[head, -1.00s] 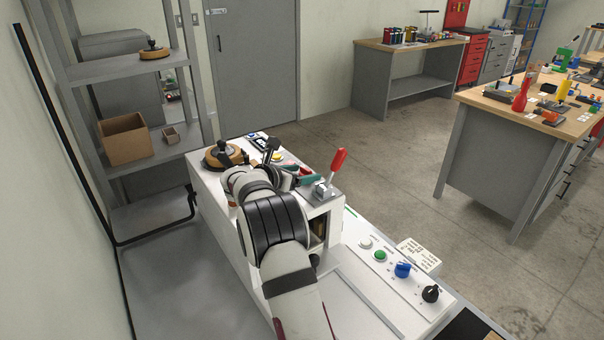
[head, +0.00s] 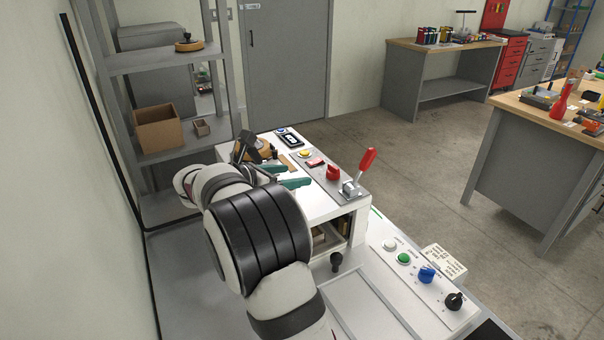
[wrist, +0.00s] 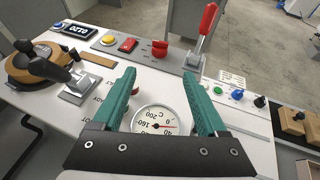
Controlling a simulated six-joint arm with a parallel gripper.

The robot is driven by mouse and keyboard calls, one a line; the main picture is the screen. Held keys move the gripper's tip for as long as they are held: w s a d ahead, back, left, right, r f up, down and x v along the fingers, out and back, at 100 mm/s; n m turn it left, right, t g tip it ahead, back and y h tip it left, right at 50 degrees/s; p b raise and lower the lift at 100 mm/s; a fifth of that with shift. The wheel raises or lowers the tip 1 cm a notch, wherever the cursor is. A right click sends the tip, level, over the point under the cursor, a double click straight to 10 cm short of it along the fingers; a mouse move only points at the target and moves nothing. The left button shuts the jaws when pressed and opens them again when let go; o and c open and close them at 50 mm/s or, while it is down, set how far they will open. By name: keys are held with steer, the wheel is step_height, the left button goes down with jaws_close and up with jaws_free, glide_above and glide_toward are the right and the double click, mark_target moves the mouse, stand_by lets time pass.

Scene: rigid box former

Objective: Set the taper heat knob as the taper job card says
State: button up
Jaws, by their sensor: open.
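My gripper (head: 297,176) is open and empty above the white machine's top; its teal fingers also show in the wrist view (wrist: 160,76). A red knob (head: 333,172) sits on the grey top panel, and in the wrist view the red knob (wrist: 159,48) is beyond the fingertips, apart from them. A round dial gauge marked in C (wrist: 157,119) shows between the fingers. A blue knob (head: 427,274) and a black knob (head: 454,300) sit on the lower front panel. A white card (head: 444,262) stands beside them; its print is too small to read. I cannot tell which knob is taper heat.
A red-handled lever (head: 366,163) rises right of the red knob. A yellow button (wrist: 109,40), a red switch (wrist: 128,45) and a lit display (wrist: 75,30) are left of it. A wooden-based, black-handled piece (wrist: 38,66) stands at the left. Green (head: 404,258) and white buttons are on the lower panel.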

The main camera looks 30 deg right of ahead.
mark_target(333, 170)
steer(key=shift+r, duration=0.1)
steer(key=d+r+n+t, duration=0.2)
steer(key=d+r+t, duration=0.2)
steer(key=d+r, duration=0.15)
steer(key=s+f+n+t+y, duration=0.3)
steer(key=s+f+n+y, duration=0.25)
steer(key=s, duration=0.25)
steer(key=x, duration=1.6)
steer(key=shift+s+d, duration=0.25)
steer(key=shift+d, duration=0.05)
jaws_close()
